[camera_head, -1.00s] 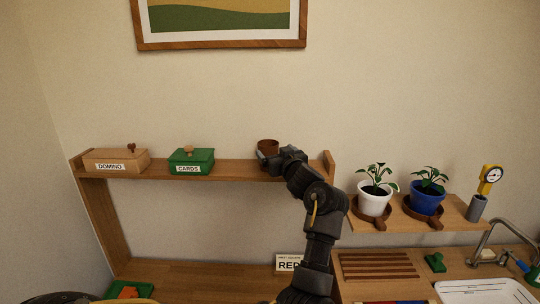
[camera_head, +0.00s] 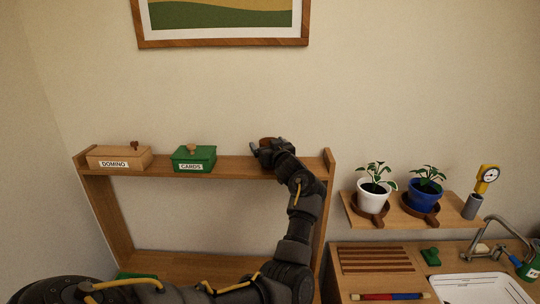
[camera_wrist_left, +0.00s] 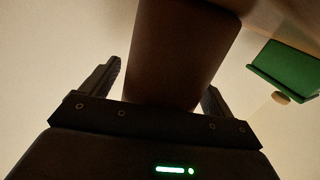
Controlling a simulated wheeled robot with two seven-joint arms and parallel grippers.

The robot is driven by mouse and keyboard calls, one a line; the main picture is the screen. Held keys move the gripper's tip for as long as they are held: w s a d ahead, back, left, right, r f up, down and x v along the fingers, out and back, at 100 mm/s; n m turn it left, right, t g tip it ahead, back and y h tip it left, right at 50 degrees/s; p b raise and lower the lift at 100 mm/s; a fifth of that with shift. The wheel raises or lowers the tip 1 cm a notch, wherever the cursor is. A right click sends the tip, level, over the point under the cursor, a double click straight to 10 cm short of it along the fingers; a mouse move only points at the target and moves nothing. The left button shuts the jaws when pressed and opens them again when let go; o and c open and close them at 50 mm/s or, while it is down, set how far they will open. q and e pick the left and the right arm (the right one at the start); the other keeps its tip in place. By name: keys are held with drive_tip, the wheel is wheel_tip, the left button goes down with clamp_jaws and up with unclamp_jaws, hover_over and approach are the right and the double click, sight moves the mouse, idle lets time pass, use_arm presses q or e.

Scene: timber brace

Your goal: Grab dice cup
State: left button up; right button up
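The brown dice cup (camera_head: 266,140) stands on the upper wooden shelf, right of the green box. It is mostly hidden behind my left gripper (camera_head: 259,151) in the head view. In the left wrist view the cup (camera_wrist_left: 180,50) fills the space between the two fingers of my left gripper (camera_wrist_left: 163,85). The fingers are spread around the cup, with a gap visible beside the left-hand finger; contact on the other side cannot be told. My right gripper is not in view.
On the same shelf (camera_head: 235,168) stand a green CARDS box (camera_head: 193,159), also in the left wrist view (camera_wrist_left: 287,70), and a wooden DOMINO box (camera_head: 119,158). The shelf's upright end (camera_head: 329,163) is to the right. Potted plants (camera_head: 373,190) stand farther right.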

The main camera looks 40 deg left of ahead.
use_arm(q)
drive_tip(key=shift+w, duration=0.1)
drive_tip(key=c, duration=1)
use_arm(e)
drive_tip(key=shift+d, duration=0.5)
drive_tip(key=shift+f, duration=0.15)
